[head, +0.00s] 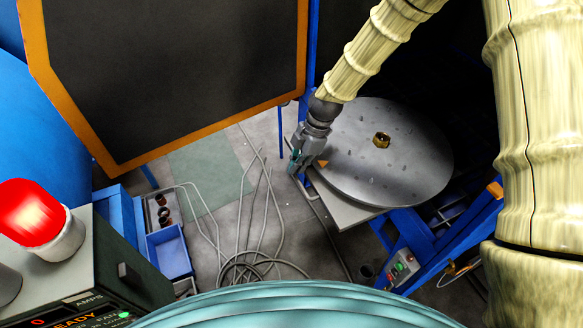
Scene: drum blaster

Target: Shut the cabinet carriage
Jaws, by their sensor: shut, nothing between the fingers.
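The carriage bears a round grey metal turntable (345,170) with a brass-coloured hub at its middle. The turntable sits over a light grey plate (343,211) and a blue frame (408,233), in front of the dark cabinet opening. My gripper (294,167) points down at the left edge of the turntable, with its fingers shut and empty. I cannot tell whether it touches the edge. My arm hides part of the cabinet's inside.
A dark door panel with an orange border (215,130) stands open at the left. Loose cables (243,270) lie coiled on the floor. A control box with a red lamp (32,212) and blue bins (168,253) stand lower left. A button box (402,264) is on the frame.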

